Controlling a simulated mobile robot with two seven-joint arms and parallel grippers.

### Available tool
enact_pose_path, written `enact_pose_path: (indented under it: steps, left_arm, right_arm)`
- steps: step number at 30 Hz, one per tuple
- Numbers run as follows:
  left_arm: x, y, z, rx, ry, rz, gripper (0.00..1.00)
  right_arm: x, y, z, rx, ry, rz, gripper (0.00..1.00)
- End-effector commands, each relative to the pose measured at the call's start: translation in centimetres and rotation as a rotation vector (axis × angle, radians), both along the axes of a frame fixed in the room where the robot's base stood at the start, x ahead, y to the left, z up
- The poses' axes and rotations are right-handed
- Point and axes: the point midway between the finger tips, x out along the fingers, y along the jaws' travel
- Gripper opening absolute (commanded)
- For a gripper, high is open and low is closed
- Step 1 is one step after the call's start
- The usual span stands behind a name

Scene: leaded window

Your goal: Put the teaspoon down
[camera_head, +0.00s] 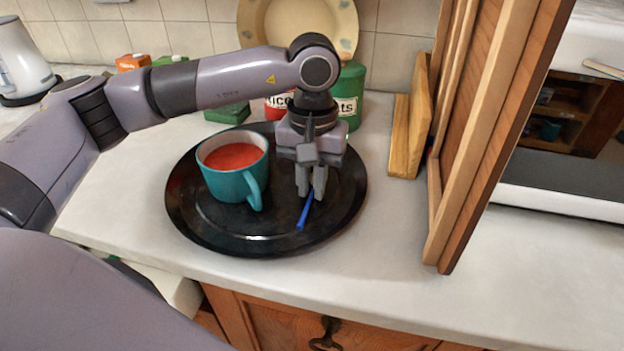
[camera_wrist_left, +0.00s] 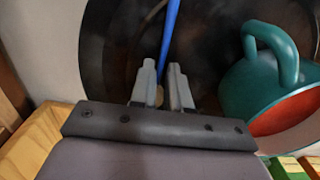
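A teaspoon with a blue handle (camera_head: 306,213) is at my left gripper (camera_head: 311,190), over the right part of a round black tray (camera_head: 236,243). In the left wrist view the blue handle (camera_wrist_left: 171,35) runs up from between the fingertips (camera_wrist_left: 163,68), which stand close together with the handle in the narrow gap. The rest of the spoon is mostly hidden by the fingers. I cannot tell whether the spoon touches the tray. A teal mug (camera_head: 228,181) with red contents stands on the tray just left of the gripper. My right gripper is not in view.
Behind the tray stand a green canister (camera_head: 351,92), a red one, and a cream plate (camera_head: 300,22) against the tiles. Wooden boards (camera_head: 408,130) and a tall wooden frame (camera_head: 480,130) stand to the right. The counter in front of the tray is clear.

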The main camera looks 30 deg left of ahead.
Motion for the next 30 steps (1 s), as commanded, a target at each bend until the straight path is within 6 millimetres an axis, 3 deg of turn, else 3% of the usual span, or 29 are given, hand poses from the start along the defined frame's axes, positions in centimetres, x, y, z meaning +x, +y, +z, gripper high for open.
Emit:
enact_pose_path:
  steps: [14, 30]
  left_arm:
    - [0.1, 0.0, 0.8, 0.0, -0.002, 0.0, 0.34]
    - [0.4, 0.1, 11.1, 0.0, -0.002, 0.0, 0.34]
  right_arm:
    - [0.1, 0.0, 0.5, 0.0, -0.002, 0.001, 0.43]
    - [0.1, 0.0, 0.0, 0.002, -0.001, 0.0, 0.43]
